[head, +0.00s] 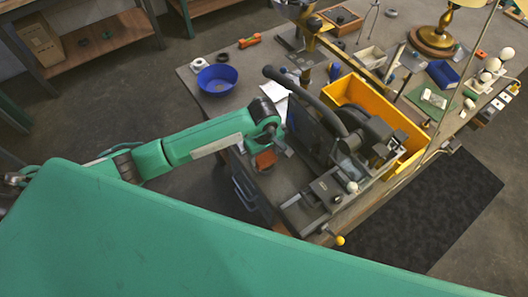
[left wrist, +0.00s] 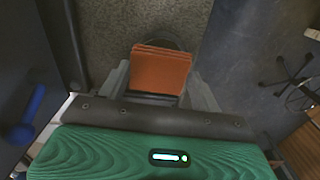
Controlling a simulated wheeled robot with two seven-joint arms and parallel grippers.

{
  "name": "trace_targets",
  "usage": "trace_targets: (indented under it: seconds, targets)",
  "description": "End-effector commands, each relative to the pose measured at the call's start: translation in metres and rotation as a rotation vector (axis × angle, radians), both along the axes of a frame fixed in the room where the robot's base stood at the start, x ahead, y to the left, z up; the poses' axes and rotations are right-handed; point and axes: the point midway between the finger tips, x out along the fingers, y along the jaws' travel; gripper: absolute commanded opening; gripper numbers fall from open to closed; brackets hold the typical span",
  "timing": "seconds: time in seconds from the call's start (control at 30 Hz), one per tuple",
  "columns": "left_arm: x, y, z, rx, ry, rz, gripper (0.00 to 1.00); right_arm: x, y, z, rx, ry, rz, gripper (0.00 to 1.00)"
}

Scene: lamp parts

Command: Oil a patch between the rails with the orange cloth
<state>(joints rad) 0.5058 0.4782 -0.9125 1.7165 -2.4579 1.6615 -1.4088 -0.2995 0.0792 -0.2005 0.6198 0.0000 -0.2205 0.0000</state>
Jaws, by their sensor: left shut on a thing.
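The orange cloth (head: 265,159) is a folded, flat-topped pad. My left gripper (head: 262,148) is shut on it, by the near left edge of the workbench, beside the dark machine. In the left wrist view the cloth (left wrist: 160,70) sits between the two grey fingers (left wrist: 160,92). The grey machine bed (head: 312,208) lies to the right of the cloth, at the front of the bench; its rails are small and partly hidden by fittings, so I cannot make out the patch between them. The cloth appears apart from the bed. My right gripper is not in view.
The dark machine (head: 345,135) with a curved handle stands close right of my gripper. A yellow bin (head: 400,115) is behind it. A blue bowl (head: 217,79) and an orange-and-green tool (head: 249,41) lie on the bench (head: 205,62). A brass lamp base (head: 433,38) stands far right.

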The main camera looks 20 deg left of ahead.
Motion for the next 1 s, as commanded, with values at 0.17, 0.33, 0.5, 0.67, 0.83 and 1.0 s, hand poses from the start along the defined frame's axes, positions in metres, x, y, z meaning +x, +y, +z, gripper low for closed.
trace_targets:
  seconds: [0.17,0.33,0.5,0.67,0.83,1.0]
  targets:
    - [0.0000,-0.0001,0.0004,0.000,0.000,0.000,0.46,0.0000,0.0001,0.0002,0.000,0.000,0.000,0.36]
    - [0.0000,-0.0001,0.0004,0.000,0.000,0.000,0.46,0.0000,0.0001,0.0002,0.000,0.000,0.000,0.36]
    - [0.0001,-0.0001,0.0001,0.000,0.000,0.000,0.46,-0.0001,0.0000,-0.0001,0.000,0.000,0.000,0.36]
    - [0.0001,-0.0001,-0.0016,0.000,0.000,0.000,0.46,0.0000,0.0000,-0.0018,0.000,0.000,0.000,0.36]
    - [0.0001,-0.0001,-0.0037,0.001,-0.001,0.000,0.46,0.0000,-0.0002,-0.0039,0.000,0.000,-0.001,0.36]
    - [0.0000,-0.0001,-0.0058,0.001,-0.001,0.000,0.46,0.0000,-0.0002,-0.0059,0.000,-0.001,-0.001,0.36]
